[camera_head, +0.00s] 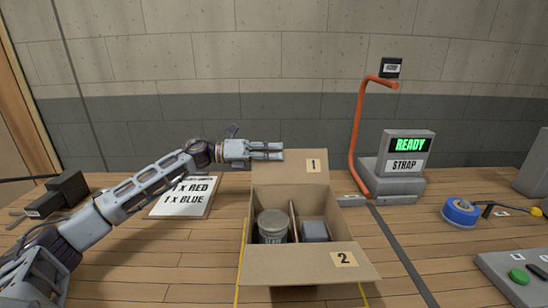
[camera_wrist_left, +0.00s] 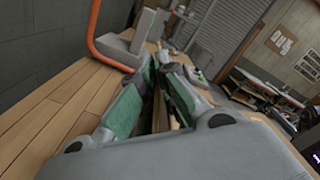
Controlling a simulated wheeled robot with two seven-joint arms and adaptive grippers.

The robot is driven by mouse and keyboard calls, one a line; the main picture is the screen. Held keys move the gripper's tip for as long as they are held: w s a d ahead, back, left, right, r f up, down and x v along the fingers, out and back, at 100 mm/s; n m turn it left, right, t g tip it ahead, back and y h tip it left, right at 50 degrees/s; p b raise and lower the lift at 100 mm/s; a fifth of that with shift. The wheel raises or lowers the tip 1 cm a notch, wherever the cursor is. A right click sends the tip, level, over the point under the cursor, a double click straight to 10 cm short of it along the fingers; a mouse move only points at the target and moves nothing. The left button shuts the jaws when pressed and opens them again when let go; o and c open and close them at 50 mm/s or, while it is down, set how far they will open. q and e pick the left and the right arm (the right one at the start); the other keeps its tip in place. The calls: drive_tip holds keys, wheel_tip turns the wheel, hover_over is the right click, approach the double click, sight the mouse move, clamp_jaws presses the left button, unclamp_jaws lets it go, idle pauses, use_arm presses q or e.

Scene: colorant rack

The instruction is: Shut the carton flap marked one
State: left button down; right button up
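The open cardboard carton (camera_head: 247,215) stands on the table. Its back flap, marked 1 (camera_head: 303,174), stands raised at the far side. Its front flap, marked 2 (camera_head: 312,268), is folded out toward me. Inside, a round grey tin (camera_head: 272,226) and a squarish grey container (camera_head: 314,231) sit on either side of a divider. My left gripper (camera_head: 281,151) is at the upper left of flap one and covers part of it; I cannot tell whether they touch. Its fingers lie close together, also in the left wrist view (camera_wrist_left: 157,66), with nothing seen between them. My right gripper is out of view.
A white card (camera_head: 186,197) lies left of the carton. An orange curved post (camera_head: 353,140) and a grey strap unit reading READY (camera_head: 403,165) stand to the right. Blue tape (camera_head: 460,211) and a button box (camera_head: 515,278) lie farther right. A wall stands behind.

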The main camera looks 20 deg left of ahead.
use_arm(q)
drive_tip(key=shift+s+d+m, duration=0.1)
drive_tip(key=shift+s+m, duration=0.05)
drive_tip(key=shift+m, duration=0.15)
idle(0.4)
drive_tip(key=c, duration=1.7)
unclamp_jaws()
drive_tip(key=shift+r, duration=0.1)
drive_tip(key=shift+v, duration=5.95)
drive_tip(key=shift+c, duration=0.3)
